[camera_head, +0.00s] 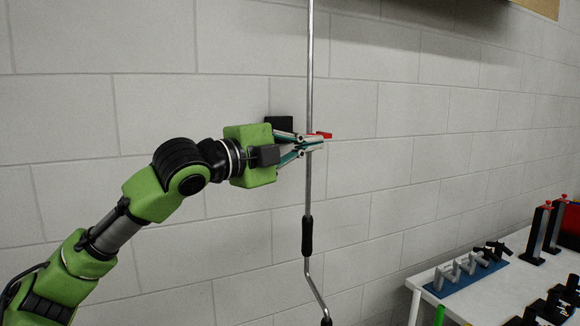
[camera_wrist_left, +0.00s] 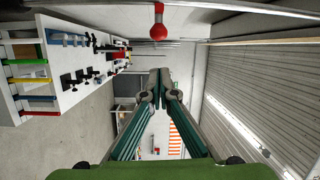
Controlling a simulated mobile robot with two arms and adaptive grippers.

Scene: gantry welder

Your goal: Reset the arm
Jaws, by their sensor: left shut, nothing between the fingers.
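My left arm comes in from the left in the head view, green with black joints. Its gripper (camera_head: 316,143) is shut and empty, level in front of the wall, pointing right. The fingertips overlap a thin vertical metal crank rod (camera_head: 309,60) in the picture; I cannot tell whether they touch it. A small red part shows just above the fingertips. In the left wrist view the fingers (camera_wrist_left: 160,78) meet at their tips with nothing between them. My right gripper is not in view.
The crank rod has a black grip (camera_head: 307,235) and a bent lower end. A white table (camera_head: 487,300) at the lower right carries clamps on a blue base (camera_head: 465,277) and black posts with red tops (camera_head: 538,232). A pale block wall (camera_head: 80,110) stands behind.

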